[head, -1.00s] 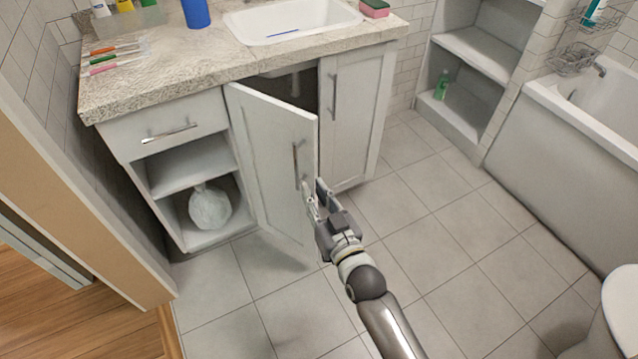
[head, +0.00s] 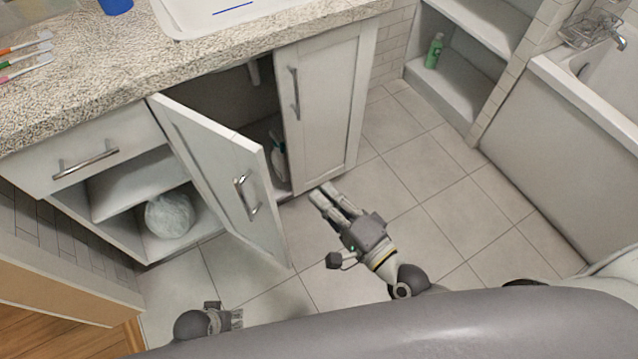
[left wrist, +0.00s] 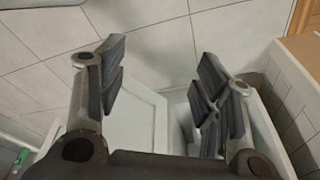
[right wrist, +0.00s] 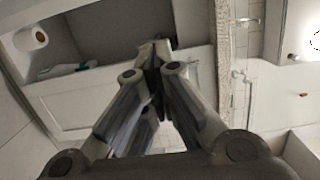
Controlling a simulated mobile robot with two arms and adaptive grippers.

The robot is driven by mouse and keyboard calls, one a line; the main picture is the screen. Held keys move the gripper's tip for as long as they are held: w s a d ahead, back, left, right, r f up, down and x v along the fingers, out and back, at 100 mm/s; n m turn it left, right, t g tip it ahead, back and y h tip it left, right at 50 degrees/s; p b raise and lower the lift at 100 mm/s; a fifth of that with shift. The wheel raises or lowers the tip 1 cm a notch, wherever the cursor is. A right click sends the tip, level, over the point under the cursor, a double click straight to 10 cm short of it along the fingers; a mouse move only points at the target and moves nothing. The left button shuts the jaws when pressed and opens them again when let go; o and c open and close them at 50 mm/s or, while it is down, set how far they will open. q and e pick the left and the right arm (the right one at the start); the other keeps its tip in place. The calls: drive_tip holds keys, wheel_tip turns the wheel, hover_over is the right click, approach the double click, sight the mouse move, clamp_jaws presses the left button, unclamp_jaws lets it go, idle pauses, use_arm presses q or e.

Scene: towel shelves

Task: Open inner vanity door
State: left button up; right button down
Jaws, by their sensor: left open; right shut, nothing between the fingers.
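The left door (head: 225,165) of the white vanity stands partly open, swung out into the room, with a metal bar handle (head: 246,197) on its front. The right door (head: 325,105) is closed. My right gripper (head: 325,196) is shut and empty, low in front of the vanity, to the right of the open door's free edge and apart from its handle. Its closed fingers (right wrist: 155,65) show against the cabinet in the right wrist view. My left gripper (head: 236,318) is open and empty near the floor, at the picture's bottom edge. A white panel (left wrist: 140,115) shows beyond its fingers.
Inside the vanity opening stands a bottle (head: 278,155). Open shelves with a round white bag (head: 170,215) lie left of the door, under a drawer (head: 85,160). A bathtub (head: 570,140) is at the right. Tiled floor (head: 440,190) between is clear.

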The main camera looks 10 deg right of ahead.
drive_tip(key=x, duration=0.9)
use_arm(q)
drive_tip(key=shift+s+f, duration=0.25)
drive_tip(key=shift+f, duration=0.25)
drive_tip(key=shift+s+f, duration=0.25)
drive_tip(key=shift+f, duration=0.2)
use_arm(e)
drive_tip(key=s+a, duration=0.2)
drive_tip(key=s, duration=0.1)
drive_tip(key=shift+s+a, duration=0.2)
drive_tip(key=shift+s, duration=0.05)
use_arm(q)
drive_tip(key=shift+w+r+p, duration=0.1)
drive_tip(key=shift+w+p, duration=0.1)
drive_tip(key=shift+p, duration=0.1)
use_arm(e)
drive_tip(key=shift+s, duration=0.1)
